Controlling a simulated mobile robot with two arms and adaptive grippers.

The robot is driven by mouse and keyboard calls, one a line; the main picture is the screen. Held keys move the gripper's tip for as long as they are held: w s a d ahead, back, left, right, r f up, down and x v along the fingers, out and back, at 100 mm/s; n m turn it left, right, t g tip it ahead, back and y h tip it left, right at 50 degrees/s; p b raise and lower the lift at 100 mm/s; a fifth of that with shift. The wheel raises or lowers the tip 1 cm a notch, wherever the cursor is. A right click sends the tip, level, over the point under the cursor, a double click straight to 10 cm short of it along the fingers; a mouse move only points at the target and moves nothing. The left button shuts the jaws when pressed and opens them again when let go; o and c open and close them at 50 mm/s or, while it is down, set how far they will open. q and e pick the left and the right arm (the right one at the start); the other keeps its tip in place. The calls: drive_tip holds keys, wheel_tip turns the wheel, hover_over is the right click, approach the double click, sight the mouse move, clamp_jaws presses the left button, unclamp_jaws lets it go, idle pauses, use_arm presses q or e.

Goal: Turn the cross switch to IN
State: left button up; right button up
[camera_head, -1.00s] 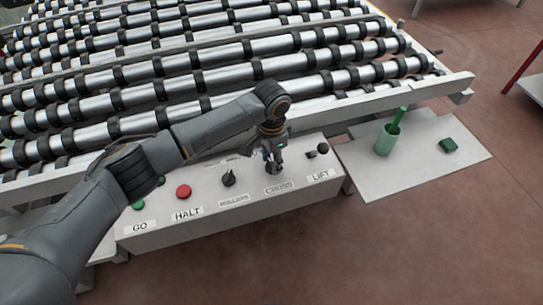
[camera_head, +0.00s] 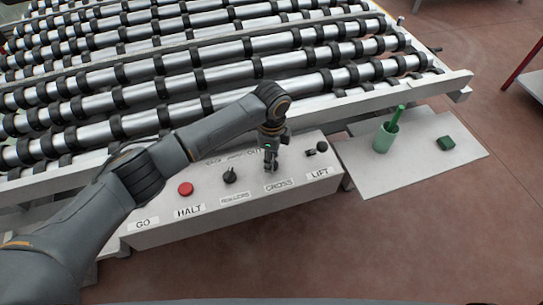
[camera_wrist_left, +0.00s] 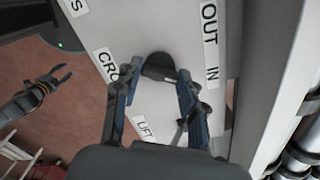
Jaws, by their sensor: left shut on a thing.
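The black cross switch knob (camera_wrist_left: 158,66) is between the fingertips of my left gripper (camera_wrist_left: 157,80) in the left wrist view. The gripper is shut on it. In the head view, my left gripper (camera_head: 270,163) points down at the switch above the CROSS label (camera_head: 279,185) and mostly hides the knob. In the left wrist view, the OUT label (camera_wrist_left: 209,25) and IN label (camera_wrist_left: 212,74) lie right of the knob. I cannot tell clearly which label the knob points to. My right gripper (camera_wrist_left: 65,72) hangs open and empty, away from the panel.
The rollers knob (camera_head: 229,175) and red HALT button (camera_head: 186,189) are left of the cross switch; the lift switch (camera_head: 318,149) is close on its right. The roller conveyor (camera_head: 220,75) lies behind. A side shelf (camera_head: 400,170) holds a green cup (camera_head: 384,138) and a green block (camera_head: 446,143).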

use_arm(q)
drive_tip(key=shift+m, duration=0.3)
drive_tip(key=o, duration=1.2)
drive_tip(key=shift+c, duration=0.2)
wheel_tip(320, 180, up, 12)
drive_tip(key=shift+d, duration=0.1)
